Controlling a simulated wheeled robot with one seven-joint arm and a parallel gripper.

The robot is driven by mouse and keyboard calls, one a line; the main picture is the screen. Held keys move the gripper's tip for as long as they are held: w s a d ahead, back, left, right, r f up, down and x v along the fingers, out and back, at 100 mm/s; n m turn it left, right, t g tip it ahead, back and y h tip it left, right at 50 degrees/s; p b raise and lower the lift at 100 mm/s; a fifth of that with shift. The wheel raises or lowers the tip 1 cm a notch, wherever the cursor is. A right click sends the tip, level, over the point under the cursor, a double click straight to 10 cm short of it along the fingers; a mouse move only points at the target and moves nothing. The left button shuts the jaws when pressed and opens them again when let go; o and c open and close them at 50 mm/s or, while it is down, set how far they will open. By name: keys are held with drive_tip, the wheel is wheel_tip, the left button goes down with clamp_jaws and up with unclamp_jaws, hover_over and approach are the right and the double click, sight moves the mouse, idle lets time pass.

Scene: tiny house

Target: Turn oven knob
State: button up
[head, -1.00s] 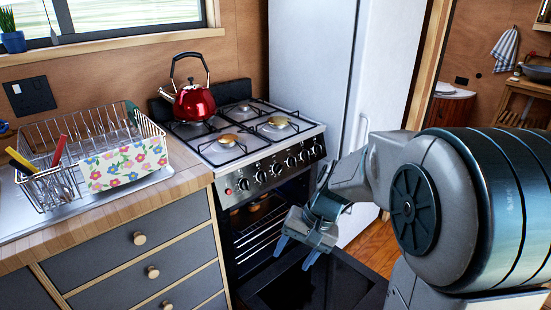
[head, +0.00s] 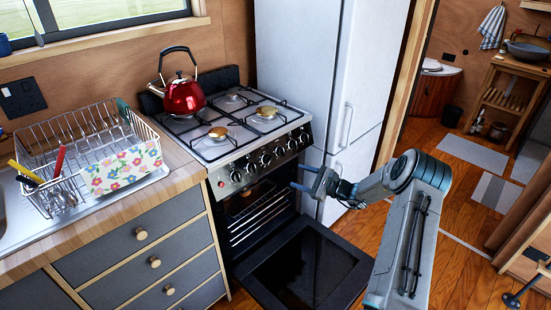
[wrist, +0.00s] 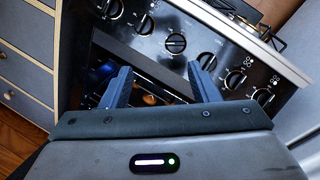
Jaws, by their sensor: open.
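The oven (head: 225,160) stands left of my gripper, with a row of several dark knobs on its front panel below the hob. One knob (head: 265,160) is near the middle of the row in the head view. My gripper (head: 300,176) is open and empty, to the right of the panel and apart from it, with its fingers pointing left towards the oven. In the wrist view the gripper (wrist: 160,82) faces the panel, and a knob (wrist: 176,43) shows beyond and between the fingertips. More knobs lie to either side.
The oven door (head: 305,265) is folded down open, low in front of the oven. A red kettle (head: 184,97) stands on the hob. A white fridge (head: 300,60) is right behind the arm. A dish rack (head: 60,150) sits on the left counter.

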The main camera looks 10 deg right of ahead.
drive_tip(key=w+d+m+t, duration=0.1)
drive_tip(key=d+t, duration=0.1)
drive_tip(key=p, duration=0.1)
approach(268, 159)
drive_tip(key=shift+m+h, duration=0.3)
drive_tip(key=x, duration=0.6)
drive_tip(key=shift+w+a, duration=0.25)
drive_tip(key=c, duration=1)
